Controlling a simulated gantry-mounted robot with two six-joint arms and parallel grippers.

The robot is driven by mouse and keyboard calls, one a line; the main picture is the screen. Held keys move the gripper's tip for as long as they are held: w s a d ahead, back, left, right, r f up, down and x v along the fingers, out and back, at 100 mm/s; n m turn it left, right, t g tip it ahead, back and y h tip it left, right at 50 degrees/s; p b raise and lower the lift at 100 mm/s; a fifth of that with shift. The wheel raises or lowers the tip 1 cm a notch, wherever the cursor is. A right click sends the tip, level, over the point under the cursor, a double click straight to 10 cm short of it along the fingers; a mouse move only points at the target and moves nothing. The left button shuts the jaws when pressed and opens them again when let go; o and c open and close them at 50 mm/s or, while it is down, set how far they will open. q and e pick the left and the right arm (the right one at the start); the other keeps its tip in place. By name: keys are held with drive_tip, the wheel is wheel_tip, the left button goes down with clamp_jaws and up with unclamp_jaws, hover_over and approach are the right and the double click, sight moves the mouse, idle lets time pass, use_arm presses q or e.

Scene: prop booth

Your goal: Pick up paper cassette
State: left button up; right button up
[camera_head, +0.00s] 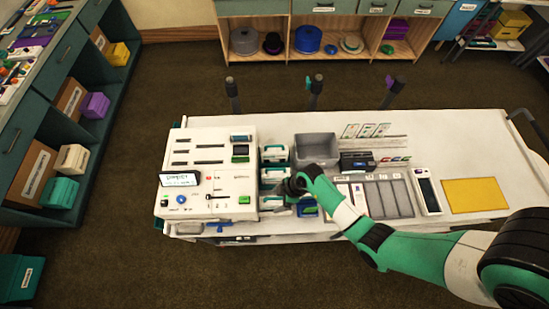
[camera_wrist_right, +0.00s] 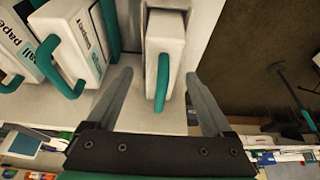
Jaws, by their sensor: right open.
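Several white paper cassettes with teal handles stand in a row beside the white machine in the head view, one of them at the back (camera_head: 274,153). In the right wrist view one white cassette (camera_wrist_right: 177,27) with a teal handle sits in a slot between my fingers. Two more cassettes, lettered "paper" (camera_wrist_right: 92,38), stand to its left. My right gripper (camera_wrist_right: 160,76) is open, with one finger on either side of the handle and a gap on both sides. In the head view my right gripper (camera_head: 288,188) is over the front of the row and partly hides it. My left gripper is not in view.
The white machine (camera_head: 210,150) with a small screen stands left of the cassettes. A grey bin (camera_head: 316,147) is behind, and a black device (camera_head: 357,161) and grey trays (camera_head: 385,198) lie to the right. A yellow sheet (camera_head: 474,195) lies on the cart's right end.

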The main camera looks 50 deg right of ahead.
sight(274, 202)
drive_tip(key=b+x, duration=0.1)
drive_tip(key=x, duration=0.2)
drive_tip(key=shift+a+f, duration=0.1)
clamp_jaws()
